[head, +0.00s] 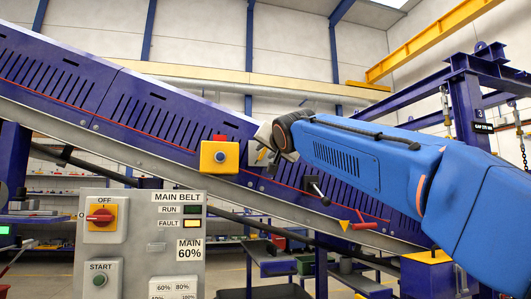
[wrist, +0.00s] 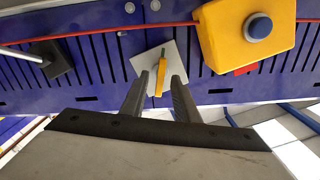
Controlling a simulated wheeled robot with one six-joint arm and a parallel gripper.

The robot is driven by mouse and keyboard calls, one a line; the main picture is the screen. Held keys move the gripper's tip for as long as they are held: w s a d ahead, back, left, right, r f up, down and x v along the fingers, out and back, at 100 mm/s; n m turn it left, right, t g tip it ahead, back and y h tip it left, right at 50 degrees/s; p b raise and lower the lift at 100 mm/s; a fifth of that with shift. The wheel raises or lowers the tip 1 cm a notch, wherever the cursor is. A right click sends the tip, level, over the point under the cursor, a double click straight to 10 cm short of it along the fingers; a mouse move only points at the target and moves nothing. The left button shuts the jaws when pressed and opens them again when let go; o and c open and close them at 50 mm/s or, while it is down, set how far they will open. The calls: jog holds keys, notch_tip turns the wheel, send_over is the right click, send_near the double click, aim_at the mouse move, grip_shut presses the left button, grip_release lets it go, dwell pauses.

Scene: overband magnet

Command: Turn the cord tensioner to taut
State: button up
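A pale square plate (wrist: 172,58) with a yellow lever (wrist: 160,78) is on the blue conveyor side, by the red cord (wrist: 110,33); it looks like the cord tensioner. In the head view the plate (head: 263,134) is partly hidden behind the end of my arm. My gripper (wrist: 160,78) is open, its two dark fingers pointing at the plate. The lever shows between the fingertips, with a gap on each side. I cannot tell how deep the fingers reach around it. In the head view the fingers are hard to make out near the plate.
A yellow box with a blue button (head: 220,157) sits close left of the plate; it also shows in the wrist view (wrist: 225,30). A black-handled lever (head: 316,190) is at the lower right. A control panel (head: 140,240) stands front left.

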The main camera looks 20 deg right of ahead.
jog(key=s, duration=1.6)
jog(key=s+d+f+n+g+h, duration=0.1)
jog(key=s+d+f+n+g, duration=0.2)
jog(key=f, duration=1.5)
jog(key=s+d+f+g, duration=0.3)
jog(key=s+f+g, duration=0.15)
jog(key=f, duration=1.25)
jog(key=s+f+n+g, duration=0.1)
jog(key=s+f, duration=0.4)
jog(key=f, duration=0.5)
jog(key=s+f+n+g, duration=0.1)
jog(key=s+f+g, duration=0.1)
jog(key=s+f, duration=0.4)
jog(key=s+f+n+g+y, duration=0.1)
jog(key=s+f, duration=0.5)
jog(key=f, duration=0.7)
jog(key=shift+s+d+f+g, duration=0.2)
jog(key=shift+d+f+g, duration=0.15)
jog(key=shift+g, duration=0.5)
jog(key=shift+r, duration=0.1)
